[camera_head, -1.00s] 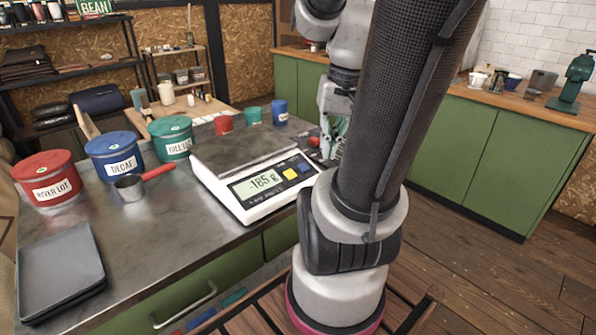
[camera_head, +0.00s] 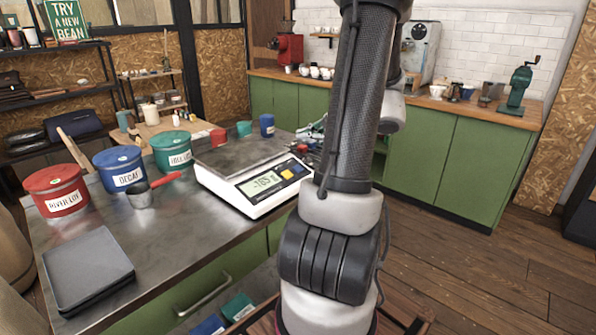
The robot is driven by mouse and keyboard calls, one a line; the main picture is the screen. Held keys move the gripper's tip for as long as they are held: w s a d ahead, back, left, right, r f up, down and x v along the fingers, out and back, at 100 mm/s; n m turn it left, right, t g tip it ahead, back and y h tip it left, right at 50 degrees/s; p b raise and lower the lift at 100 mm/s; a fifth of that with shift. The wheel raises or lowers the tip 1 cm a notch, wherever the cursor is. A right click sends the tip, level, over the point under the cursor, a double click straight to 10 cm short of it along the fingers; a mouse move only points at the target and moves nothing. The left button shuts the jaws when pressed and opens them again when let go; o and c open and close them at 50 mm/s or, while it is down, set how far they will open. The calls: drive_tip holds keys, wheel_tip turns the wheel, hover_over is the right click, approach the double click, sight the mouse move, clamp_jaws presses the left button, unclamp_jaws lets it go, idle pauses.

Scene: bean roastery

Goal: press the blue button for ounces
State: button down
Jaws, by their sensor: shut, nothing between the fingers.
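A white scale (camera_head: 254,203) with a grey metal plate stands on the dark worktop. Its front panel has a display (camera_head: 264,184) showing a negative reading in grams, a yellow button (camera_head: 287,174) and the blue button (camera_head: 298,168) to its right. The blue button is small and shows uncovered, close to the left edge of my arm. My gripper (camera_head: 307,143) is behind the scale's right end, above the far right part of the worktop, apart from the button. It is shut and empty; my arm partly hides it.
Red (camera_head: 57,191), blue (camera_head: 120,170) and green (camera_head: 171,152) lidded tins stand left of the scale, with a red-handled scoop (camera_head: 141,196) before them. Small red, green and blue cups stand behind the scale. Dark trays (camera_head: 88,262) lie at the front left.

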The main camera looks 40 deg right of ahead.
sight(298, 169)
drive_tip(key=shift+w+a+f, duration=0.1)
drive_tip(key=shift+w+f, duration=0.4)
drive_tip(key=shift+f, duration=0.9)
drive_tip(key=shift+w+f, duration=0.45)
drive_tip(key=shift+f, duration=0.95)
drive_tip(key=shift+w+a+f, duration=0.1)
drive_tip(key=shift+w+f, duration=0.4)
drive_tip(key=shift+f, duration=0.9)
drive_tip(key=shift+w+f, duration=0.15)
drive_tip(key=shift+f, duration=0.2)
drive_tip(key=shift+w+f, duration=0.1)
drive_tip(key=shift+f, duration=0.3)
drive_tip(key=shift+s+r, duration=0.25)
drive_tip(key=shift+r, duration=0.55)
